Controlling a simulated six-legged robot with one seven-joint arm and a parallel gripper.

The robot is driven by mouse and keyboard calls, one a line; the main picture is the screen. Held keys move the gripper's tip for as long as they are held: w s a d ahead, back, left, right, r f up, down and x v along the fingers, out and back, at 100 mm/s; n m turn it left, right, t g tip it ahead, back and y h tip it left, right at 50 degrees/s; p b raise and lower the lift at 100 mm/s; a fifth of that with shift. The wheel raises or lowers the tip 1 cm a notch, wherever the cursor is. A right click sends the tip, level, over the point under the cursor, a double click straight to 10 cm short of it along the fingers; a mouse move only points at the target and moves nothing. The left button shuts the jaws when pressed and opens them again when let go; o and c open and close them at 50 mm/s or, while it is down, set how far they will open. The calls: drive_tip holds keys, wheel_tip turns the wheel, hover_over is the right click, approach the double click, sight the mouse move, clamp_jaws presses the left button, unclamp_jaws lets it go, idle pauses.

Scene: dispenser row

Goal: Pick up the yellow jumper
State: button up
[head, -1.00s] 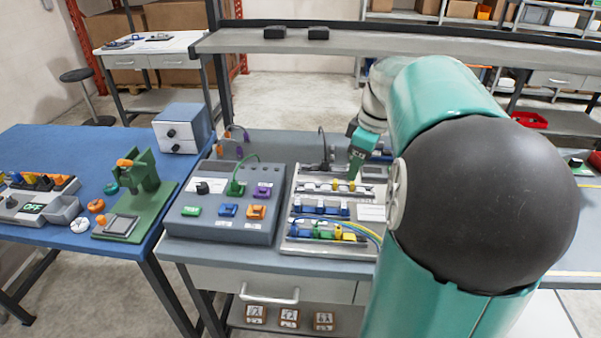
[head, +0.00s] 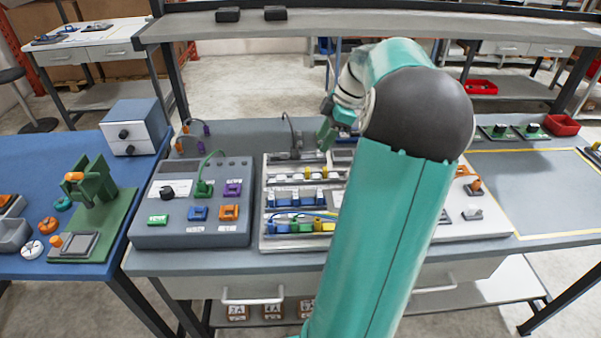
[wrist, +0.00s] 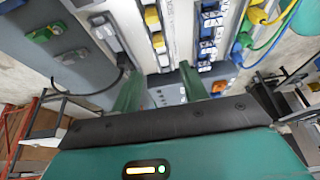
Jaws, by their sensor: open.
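Small yellow jumpers (head: 308,173) sit among white ones in the top row of a grey rack (head: 264,200) on the middle bench. In the wrist view, two yellow blocks (wrist: 152,18) show in a pale row at the top. I cannot tell which one is the task's jumper. My gripper (head: 326,132) is above the back of the rack, behind the top row in the head view. In the wrist view its two green fingers (wrist: 158,70) are apart with nothing between them. The yellow blocks lie beyond the fingertips, untouched.
Blue jumpers (head: 297,198) fill the middle row. Yellow, green and blue plugs with cables (head: 300,226) are in the front row. A grey control box (head: 190,232) stands left of the rack. A shelf (head: 340,24) crosses behind. The bench at right (head: 530,190) has free room.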

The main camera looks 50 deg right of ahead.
hover_over(308, 169)
drive_tip(key=s+d, duration=0.2)
drive_tip(key=f, duration=0.5)
drive_tip(key=shift+s+a+f, duration=0.2)
drive_tip(key=shift+a+f, duration=0.05)
drive_tip(key=x, duration=0.5)
drive_tip(key=shift+w, duration=0.3)
drive_tip(key=shift+r, duration=0.1)
clamp_jaws()
